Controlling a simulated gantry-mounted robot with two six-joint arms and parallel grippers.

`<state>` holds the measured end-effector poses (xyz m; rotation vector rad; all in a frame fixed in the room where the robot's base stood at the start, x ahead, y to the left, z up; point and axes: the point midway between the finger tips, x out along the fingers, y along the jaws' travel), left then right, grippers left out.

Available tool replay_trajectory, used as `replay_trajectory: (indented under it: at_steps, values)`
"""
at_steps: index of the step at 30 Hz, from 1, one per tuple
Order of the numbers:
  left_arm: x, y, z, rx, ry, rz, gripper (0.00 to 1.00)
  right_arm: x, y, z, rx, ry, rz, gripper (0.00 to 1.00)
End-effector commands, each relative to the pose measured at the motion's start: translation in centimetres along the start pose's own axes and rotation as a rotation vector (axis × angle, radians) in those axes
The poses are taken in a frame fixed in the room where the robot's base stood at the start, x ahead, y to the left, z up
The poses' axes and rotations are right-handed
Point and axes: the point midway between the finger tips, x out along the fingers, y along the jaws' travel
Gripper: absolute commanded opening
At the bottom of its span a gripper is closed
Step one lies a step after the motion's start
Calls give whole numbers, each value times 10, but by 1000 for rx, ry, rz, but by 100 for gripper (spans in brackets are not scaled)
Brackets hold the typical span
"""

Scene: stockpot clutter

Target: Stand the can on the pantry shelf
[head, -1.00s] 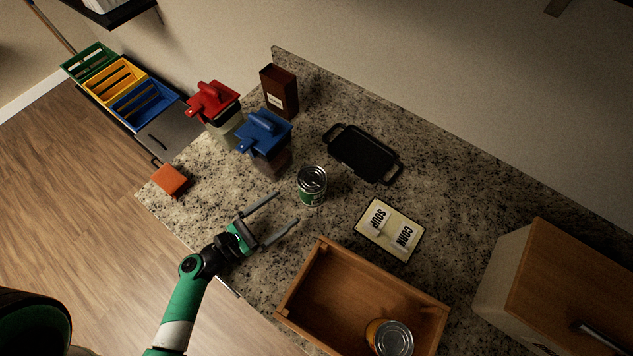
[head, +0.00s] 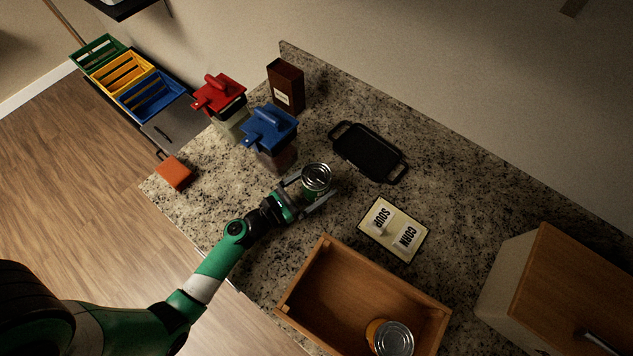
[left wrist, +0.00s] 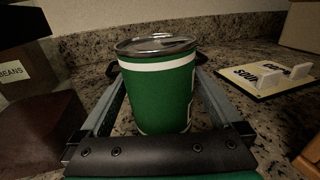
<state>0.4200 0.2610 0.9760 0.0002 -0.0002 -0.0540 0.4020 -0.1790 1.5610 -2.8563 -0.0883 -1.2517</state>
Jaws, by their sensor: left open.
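A green can (head: 316,180) with a silver lid stands upright on the granite counter. It fills the middle of the left wrist view (left wrist: 158,88), with a white band below its lid. My left gripper (head: 313,190) is open, with one finger on each side of the can; I cannot tell whether either finger touches it. A second can (head: 391,338) with a silver lid and an orange label is inside the wooden box (head: 296,289) at the bottom. My right gripper is not in view. I cannot make out which surface is the pantry shelf.
A sign reading SOUP and CORN (head: 394,230) lies right of the can. A black tray (head: 368,152) lies behind it. Blue-lidded (head: 268,130) and red-lidded (head: 220,95) containers and a brown box (head: 286,86) stand back left. A wood-topped cabinet (head: 568,285) is at the right.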

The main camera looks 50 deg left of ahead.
Motion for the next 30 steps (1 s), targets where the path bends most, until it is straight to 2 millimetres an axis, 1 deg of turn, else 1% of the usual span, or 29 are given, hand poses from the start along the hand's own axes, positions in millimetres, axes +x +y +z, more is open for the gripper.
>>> replay_trajectory:
  at_steps: [2, 3, 5, 6, 8, 9, 11, 12, 14, 15, 19, 26, 30]
  values:
    - [0, 0, 0, 0, 0, 0, 100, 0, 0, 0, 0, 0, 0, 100]
    - [0, 0, 0, 0, 0, 0, 96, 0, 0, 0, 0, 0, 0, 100]
    - [0, 0, 0, 0, 0, 0, 86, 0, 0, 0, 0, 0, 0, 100]
    - [-1, 0, 0, 0, 0, 0, 78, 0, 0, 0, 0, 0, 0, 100]
    - [-1, 0, 0, 0, 0, 0, 68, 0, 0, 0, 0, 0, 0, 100]
    - [-1, 0, 0, 0, 0, 0, 60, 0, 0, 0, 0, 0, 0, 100]
    - [-1, 0, 0, 0, 0, 0, 50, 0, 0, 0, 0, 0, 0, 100]
    - [-1, 0, 0, 0, 0, 0, 42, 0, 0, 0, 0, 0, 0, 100]
    - [-1, 0, 0, 0, 0, 0, 32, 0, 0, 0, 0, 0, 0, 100]
    - [-1, 0, 0, 0, 0, 0, 24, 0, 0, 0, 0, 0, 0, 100]
    - [-1, 0, 0, 0, 0, 0, 1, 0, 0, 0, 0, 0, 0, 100]
    - [0, 0, 1, 0, -2, -1, 0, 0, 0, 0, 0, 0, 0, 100]
    - [0, 0, 6, 0, -2, -1, 0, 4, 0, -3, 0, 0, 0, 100]
